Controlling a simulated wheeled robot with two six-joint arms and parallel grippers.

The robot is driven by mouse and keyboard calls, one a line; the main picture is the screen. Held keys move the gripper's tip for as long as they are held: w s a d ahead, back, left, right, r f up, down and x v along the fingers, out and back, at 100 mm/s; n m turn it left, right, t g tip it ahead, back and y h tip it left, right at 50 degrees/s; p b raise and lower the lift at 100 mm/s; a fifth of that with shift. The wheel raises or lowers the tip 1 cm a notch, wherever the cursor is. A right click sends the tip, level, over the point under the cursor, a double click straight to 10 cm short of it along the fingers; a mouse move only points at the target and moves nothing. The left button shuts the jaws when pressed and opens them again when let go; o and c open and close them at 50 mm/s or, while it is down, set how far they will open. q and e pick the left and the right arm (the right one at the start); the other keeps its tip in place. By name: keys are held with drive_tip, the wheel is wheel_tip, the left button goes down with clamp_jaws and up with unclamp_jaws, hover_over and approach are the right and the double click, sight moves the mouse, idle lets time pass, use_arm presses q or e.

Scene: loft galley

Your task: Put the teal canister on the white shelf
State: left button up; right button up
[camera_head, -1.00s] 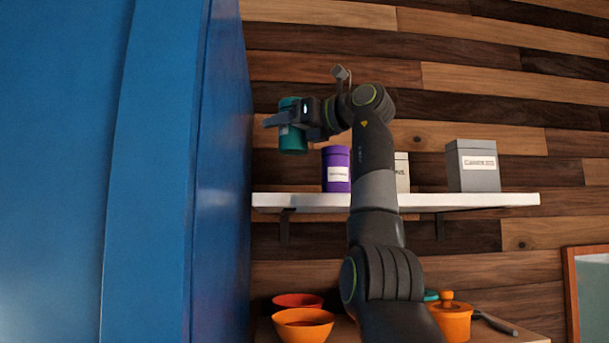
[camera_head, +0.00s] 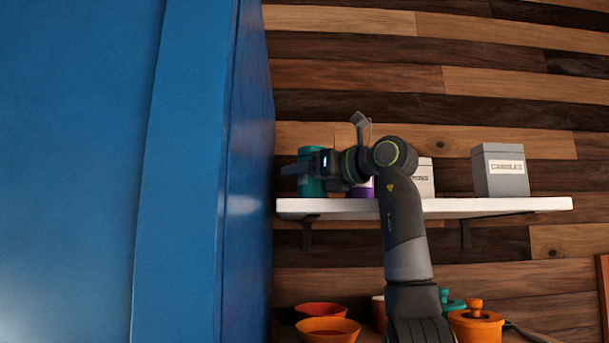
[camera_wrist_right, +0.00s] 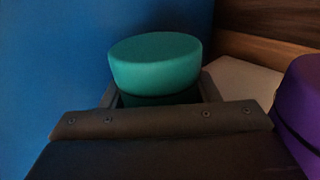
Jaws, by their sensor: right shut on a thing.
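The teal canister (camera_head: 312,160) is upright at the left end of the white shelf (camera_head: 520,206), partly hidden by my right gripper (camera_head: 308,170). My right gripper is shut on it. The canister's base looks level with the shelf top; I cannot tell whether it touches. In the right wrist view the canister's teal lid (camera_wrist_right: 156,62) rises between the fingers of my right gripper (camera_wrist_right: 158,98), and the pale shelf surface (camera_wrist_right: 240,85) shows to the right. My left gripper is not in view.
A tall blue panel (camera_head: 190,170) stands close left of the canister. A purple canister (camera_head: 363,188), also in the right wrist view (camera_wrist_right: 302,100), is close on the right. A white box (camera_head: 423,178) and a grey box (camera_head: 501,170) stand farther right. Orange bowls (camera_head: 328,329) and pots (camera_head: 476,325) are below.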

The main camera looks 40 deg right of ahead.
drive_tip(key=shift+s+a, duration=0.1)
drive_tip(key=shift+a, duration=0.05)
drive_tip(key=o, duration=1)
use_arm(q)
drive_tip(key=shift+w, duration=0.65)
use_arm(e)
drive_tip(key=shift+o, duration=0.5)
drive_tip(key=shift+s, duration=0.2)
use_arm(q)
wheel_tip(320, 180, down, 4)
drive_tip(key=b, duration=0.3)
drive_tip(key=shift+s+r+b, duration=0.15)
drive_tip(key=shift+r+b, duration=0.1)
drive_tip(key=shift+b, duration=0.05)
use_arm(e)
drive_tip(key=s+d, duration=0.2)
drive_tip(key=s, duration=0.9)
drive_tip(key=shift+s, duration=0.25)
